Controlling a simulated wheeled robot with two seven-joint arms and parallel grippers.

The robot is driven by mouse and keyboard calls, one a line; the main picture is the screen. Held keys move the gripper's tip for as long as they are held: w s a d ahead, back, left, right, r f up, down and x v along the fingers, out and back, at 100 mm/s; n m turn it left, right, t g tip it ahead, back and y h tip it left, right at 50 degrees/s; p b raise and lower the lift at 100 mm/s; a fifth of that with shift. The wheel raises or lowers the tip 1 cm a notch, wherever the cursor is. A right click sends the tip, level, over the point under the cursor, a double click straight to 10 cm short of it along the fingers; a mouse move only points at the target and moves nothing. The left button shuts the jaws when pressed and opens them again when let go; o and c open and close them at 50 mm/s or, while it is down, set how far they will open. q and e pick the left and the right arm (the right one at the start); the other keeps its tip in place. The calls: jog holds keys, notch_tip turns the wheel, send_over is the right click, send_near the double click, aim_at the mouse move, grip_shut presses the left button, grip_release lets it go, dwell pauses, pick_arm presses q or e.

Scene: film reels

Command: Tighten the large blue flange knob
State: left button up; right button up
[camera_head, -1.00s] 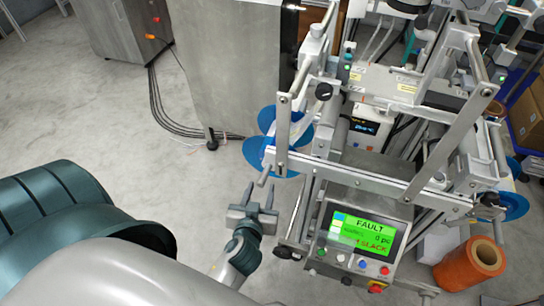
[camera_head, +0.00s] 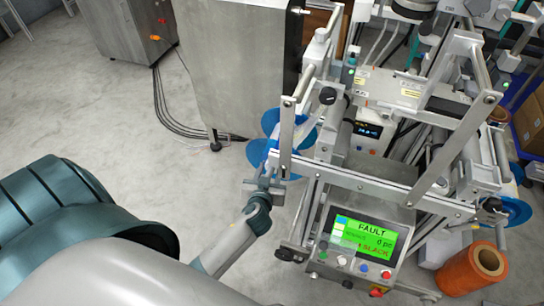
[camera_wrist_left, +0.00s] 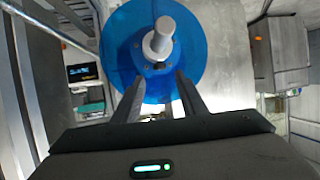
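The large blue flange (camera_head: 258,153) is on the left side of the machine, partly hidden behind the metal frame bars. In the left wrist view the flange (camera_wrist_left: 115,60) faces me as a blue disc with a pale cylindrical knob (camera_wrist_left: 158,40) standing out from its centre. My left gripper (camera_head: 267,180) is just below the flange in the head view. In the left wrist view its two fingers (camera_wrist_left: 160,78) are apart with nothing between them, below the knob and in front of the disc's lower part. I cannot tell whether they touch the disc. My right gripper is not in view.
Metal frame bars (camera_head: 350,180) run close to the right of my left gripper. A control panel (camera_head: 362,238) shows a green FAULT screen.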

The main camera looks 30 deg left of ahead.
pick_arm(q)
jog(key=x, duration=0.3)
jog(key=shift+w+a+f, duration=0.15)
jog(key=shift+w, duration=0.2)
jog(key=shift+w+a+f, duration=0.15)
jog(key=shift+w, duration=0.3)
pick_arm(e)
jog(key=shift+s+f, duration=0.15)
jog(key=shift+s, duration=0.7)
pick_arm(q)
jog(key=shift+c, duration=0.4)
